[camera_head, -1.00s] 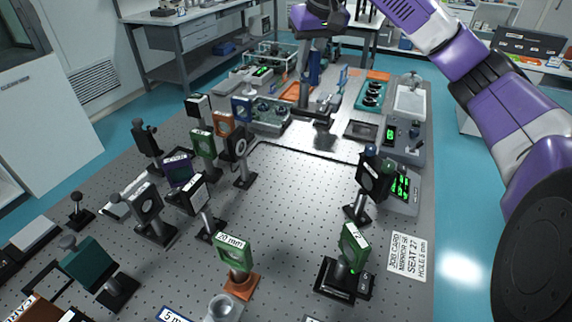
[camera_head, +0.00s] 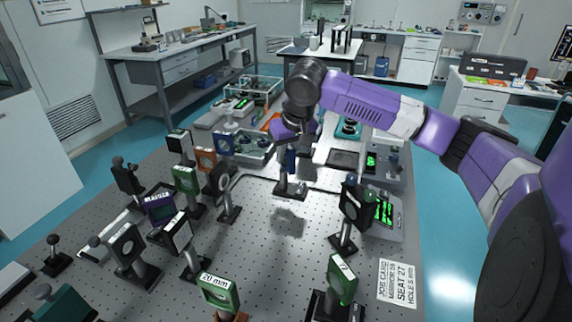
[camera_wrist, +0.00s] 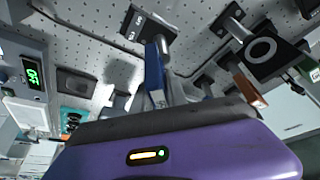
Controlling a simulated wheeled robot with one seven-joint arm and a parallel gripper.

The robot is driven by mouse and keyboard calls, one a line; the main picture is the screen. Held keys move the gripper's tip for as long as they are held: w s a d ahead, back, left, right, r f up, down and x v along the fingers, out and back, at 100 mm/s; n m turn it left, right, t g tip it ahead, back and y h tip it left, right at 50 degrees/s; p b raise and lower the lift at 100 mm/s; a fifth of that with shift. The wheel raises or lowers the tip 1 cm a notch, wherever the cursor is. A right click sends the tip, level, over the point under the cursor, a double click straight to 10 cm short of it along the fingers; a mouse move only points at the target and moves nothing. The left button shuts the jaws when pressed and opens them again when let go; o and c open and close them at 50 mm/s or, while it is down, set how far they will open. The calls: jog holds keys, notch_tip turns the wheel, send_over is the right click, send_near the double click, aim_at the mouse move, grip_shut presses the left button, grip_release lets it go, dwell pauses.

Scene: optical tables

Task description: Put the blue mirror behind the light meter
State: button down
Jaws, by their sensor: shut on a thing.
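My gripper (camera_head: 294,143) is shut on a blue mirror (camera_head: 291,160), an upright blue mount on a post with a dark square base (camera_head: 290,189). A shadow lies on the table apart from the base, so the mirror hangs above the surface. In the wrist view the blue mirror (camera_wrist: 154,75) is seen edge-on, its base (camera_wrist: 150,27) beyond it. Two boxes with green displays stand at the table's right side, one farther back (camera_head: 372,161) and one nearer (camera_head: 384,212). I cannot tell which is the light meter. The fingertips are partly hidden.
A dark mount (camera_head: 352,205) stands just left of the nearer display box. Green mounts (camera_head: 341,280) stand in front. The middle of the perforated table (camera_head: 270,255) is clear.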

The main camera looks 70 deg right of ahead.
aim_at(286, 165)
jog(key=shift+f, duration=1.9)
jog(key=c, duration=1.3)
grip_release()
jog(key=v, duration=1.2)
